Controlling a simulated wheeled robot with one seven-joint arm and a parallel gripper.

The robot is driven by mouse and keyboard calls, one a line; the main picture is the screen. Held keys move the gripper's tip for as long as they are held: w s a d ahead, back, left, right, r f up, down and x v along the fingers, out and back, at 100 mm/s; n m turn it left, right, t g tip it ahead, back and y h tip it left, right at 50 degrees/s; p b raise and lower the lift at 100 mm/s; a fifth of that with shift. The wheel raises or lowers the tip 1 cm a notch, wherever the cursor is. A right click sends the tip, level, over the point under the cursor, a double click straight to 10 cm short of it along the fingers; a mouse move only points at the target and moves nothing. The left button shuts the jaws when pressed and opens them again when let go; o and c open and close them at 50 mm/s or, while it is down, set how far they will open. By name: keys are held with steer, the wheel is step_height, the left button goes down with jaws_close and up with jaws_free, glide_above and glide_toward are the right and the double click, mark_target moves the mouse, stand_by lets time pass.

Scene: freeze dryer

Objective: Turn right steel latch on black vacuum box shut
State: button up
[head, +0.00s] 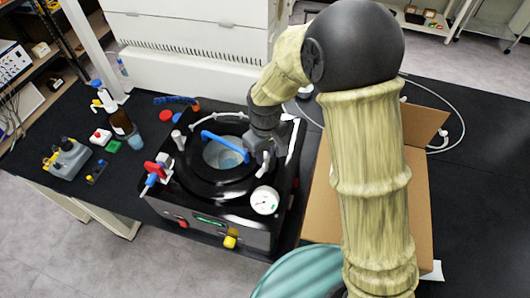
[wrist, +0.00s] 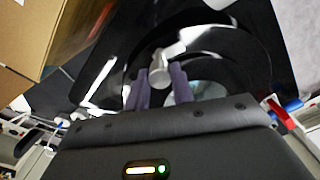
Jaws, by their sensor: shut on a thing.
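The black vacuum box (head: 215,236) stands on the dark bench in the head view, with a round black lid and a blue curved handle (head: 224,148) on top. The right steel latch (head: 264,165) is at the right side of the lid. In the wrist view the pale metal latch (wrist: 165,58) has its rounded end between the fingertips. My gripper (wrist: 161,82) is shut on the latch, one dark finger on each side. In the head view my gripper (head: 268,138) comes down over the lid's right rim, and its fingers are partly hidden there.
An open cardboard box (head: 320,205) stands close to the right of the vacuum box, partly behind my arm. A round gauge (head: 265,200) and a red-and-blue valve (head: 156,170) sit on the box's top. Bottles and small devices stand on the bench at left.

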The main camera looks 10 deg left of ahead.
steer(key=m+b, duration=0.1)
steer(key=m, duration=0.7)
steer(key=shift+m, duration=0.3)
steer(key=m, duration=0.4)
steer(key=shift+r, duration=0.1)
steer(key=shift+m+p, duration=0.45)
steer(key=shift+m, duration=1.75)
steer(key=o, duration=1)
step_height(320, 180, up, 17)
steer(key=b, duration=0.3)
steer(key=shift+r+b, duration=0.15)
steer(key=shift+b, duration=0.2)
